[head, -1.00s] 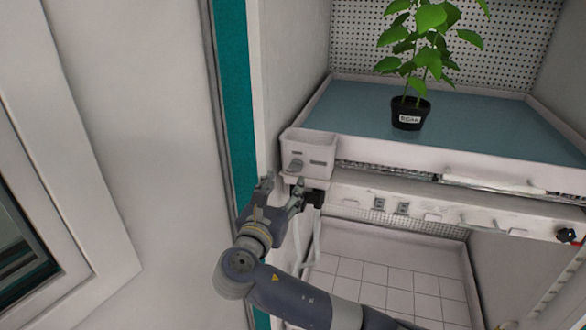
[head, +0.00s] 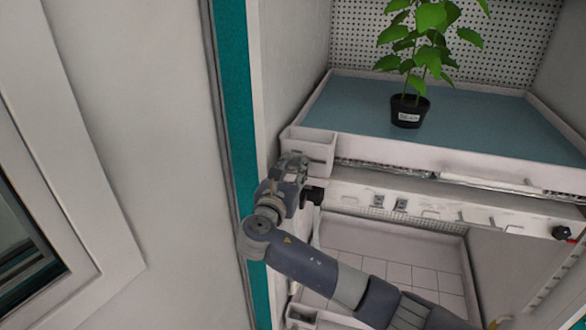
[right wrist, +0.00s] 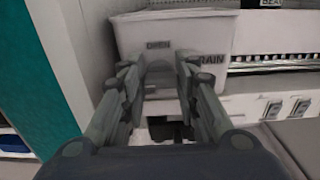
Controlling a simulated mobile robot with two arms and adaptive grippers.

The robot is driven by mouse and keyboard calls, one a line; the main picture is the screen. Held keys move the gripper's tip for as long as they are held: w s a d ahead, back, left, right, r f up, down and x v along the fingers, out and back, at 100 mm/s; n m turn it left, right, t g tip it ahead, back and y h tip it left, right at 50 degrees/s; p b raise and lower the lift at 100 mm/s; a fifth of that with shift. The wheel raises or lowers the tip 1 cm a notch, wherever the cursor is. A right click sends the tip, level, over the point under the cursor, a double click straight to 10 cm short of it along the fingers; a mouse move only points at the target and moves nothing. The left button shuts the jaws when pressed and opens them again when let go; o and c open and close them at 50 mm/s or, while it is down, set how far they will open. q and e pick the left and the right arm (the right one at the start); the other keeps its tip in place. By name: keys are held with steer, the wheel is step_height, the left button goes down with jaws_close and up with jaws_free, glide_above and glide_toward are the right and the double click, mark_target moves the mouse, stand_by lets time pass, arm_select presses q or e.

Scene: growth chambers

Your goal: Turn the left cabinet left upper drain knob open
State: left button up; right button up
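The upper drain box (head: 312,146) is a pale box at the left front corner of the upper tray. It also shows in the right wrist view (right wrist: 205,35), with the words OPEN and DRAIN partly visible. A grey drain knob (right wrist: 160,68) on its front shows between my fingers there; my gripper hides it in the head view. My right gripper (head: 292,163) is at the box front. In the right wrist view its two fingers (right wrist: 158,72) are apart, one on each side of the knob; contact is not clear. My left gripper is not in view.
A potted plant (head: 408,110) stands on the blue upper tray (head: 350,105). Below are a panel with sockets (head: 388,203), a black fitting (head: 313,196) beside my gripper, and a tiled lower tray (head: 395,272). A cabinet wall stands close on the left.

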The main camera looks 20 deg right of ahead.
stand_by(0.4)
steer(key=m+b, duration=0.1)
steer(key=m, duration=0.3)
steer(key=shift+f+m, duration=0.15)
steer(key=shift+m, duration=0.25)
steer(key=m+b, duration=0.2)
steer(key=m, duration=0.1)
steer(key=shift+s+f+m, duration=0.1)
steer(key=shift+m, duration=0.3)
steer(key=shift+d+m+b, duration=0.15)
steer(key=shift+m+b, duration=3.1)
steer(key=shift+m, duration=1.45)
steer(key=o, duration=1)
steer(key=shift+o, duration=0.2)
